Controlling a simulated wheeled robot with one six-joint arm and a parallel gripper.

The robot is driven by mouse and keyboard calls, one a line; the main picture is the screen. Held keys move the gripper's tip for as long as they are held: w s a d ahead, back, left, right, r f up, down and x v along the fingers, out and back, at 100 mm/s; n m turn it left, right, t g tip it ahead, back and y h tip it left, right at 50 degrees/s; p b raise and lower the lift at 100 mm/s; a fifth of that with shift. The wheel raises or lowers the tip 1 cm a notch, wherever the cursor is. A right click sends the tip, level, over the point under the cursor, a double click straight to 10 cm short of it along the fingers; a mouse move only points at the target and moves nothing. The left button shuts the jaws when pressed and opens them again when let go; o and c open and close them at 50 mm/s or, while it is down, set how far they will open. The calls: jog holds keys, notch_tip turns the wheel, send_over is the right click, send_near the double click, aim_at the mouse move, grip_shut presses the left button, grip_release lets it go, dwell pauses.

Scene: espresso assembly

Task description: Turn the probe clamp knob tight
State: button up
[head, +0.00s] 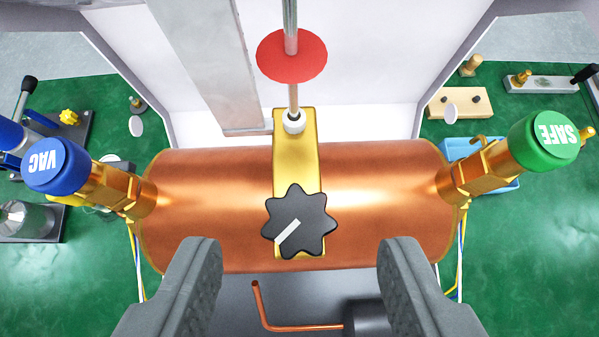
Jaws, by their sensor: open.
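The probe clamp knob (309,232) is a black star-shaped knob with a white pointer line that runs toward its lower left. It sits on the near end of a brass clamp block (296,150) on top of a copper boiler (210,195). A thin metal probe rod (291,20) with a red disc (291,57) rises from a white collar at the block's far end. My gripper (300,250) is open and empty. Its two grey fingers stand left and right of the knob, apart from it. The knob's underside is hidden.
A blue VAC cap (58,165) sits on a brass fitting left of the boiler. A green SAFE cap (543,140) is on the right fitting. A bent copper pipe (262,310) lies below. Green mats at both sides hold a wooden block (480,103), a blue tray (460,148) and small parts.

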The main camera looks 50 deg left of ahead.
aim_at(298, 220)
jog(key=shift+x, duration=1.55)
jog(key=c, duration=1)
